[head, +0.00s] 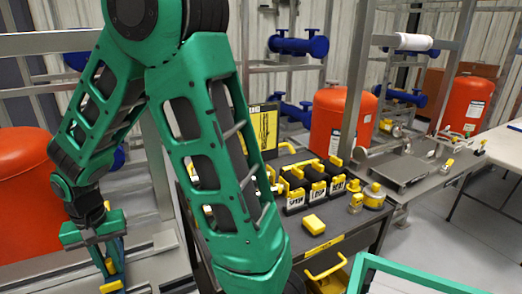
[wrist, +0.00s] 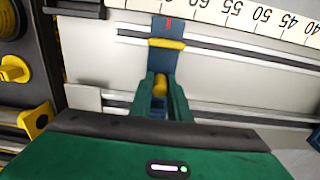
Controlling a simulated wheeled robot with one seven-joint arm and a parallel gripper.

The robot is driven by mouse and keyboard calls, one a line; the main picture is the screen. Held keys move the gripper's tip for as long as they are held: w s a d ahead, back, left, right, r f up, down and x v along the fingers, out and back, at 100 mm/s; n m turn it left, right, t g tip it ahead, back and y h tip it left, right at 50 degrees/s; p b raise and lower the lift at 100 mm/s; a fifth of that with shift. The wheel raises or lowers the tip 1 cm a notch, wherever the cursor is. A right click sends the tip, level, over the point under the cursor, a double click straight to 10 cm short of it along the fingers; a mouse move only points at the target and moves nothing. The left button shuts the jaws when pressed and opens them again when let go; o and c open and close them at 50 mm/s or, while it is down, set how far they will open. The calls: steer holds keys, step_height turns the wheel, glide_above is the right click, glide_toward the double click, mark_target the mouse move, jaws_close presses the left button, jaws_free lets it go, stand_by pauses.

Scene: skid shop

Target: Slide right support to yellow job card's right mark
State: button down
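A blue support (wrist: 164,55) with a yellow bar across it and a red line at its end stands on the rail in the wrist view. My gripper (wrist: 160,80) has its green fingers on both sides of the support's yellow knob (wrist: 160,88), close against it. In the head view my gripper (head: 108,262) is low at the left, with yellow parts between and below its fingers. A yellow card (head: 265,130) with dark markings stands upright behind my arm, which partly covers it. I cannot make out its marks.
A white scale (wrist: 260,15) with numbers runs along the rail. A yellow knob (wrist: 14,69) and dark fixture are at the wrist view's left. A dark bench (head: 335,225) holds several black-and-yellow blocks. Orange tanks (head: 337,120) stand behind it.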

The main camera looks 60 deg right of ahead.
steer(key=shift+w+a, duration=0.1)
steer(key=shift+a, duration=0.1)
steer(key=shift+w+a, duration=0.5)
steer(key=shift+a, duration=0.2)
steer(key=shift+w+a, duration=0.45)
steer(key=shift+a, duration=0.2)
steer(key=shift+w, duration=0.1)
steer(key=shift+w+a, duration=0.5)
steer(key=shift+a, duration=0.2)
steer(key=shift+w+a, duration=0.45)
steer(key=shift+a, duration=0.25)
steer(key=shift+a+r, duration=0.1)
steer(key=shift+w+a, duration=0.5)
steer(key=shift+a, duration=0.2)
steer(key=shift+w+a, duration=0.5)
steer(key=shift+a, duration=0.15)
steer(key=shift+w+a, duration=0.45)
steer(key=shift+a, duration=0.3)
steer(key=shift+w+a, duration=0.45)
steer(key=shift+a, duration=0.3)
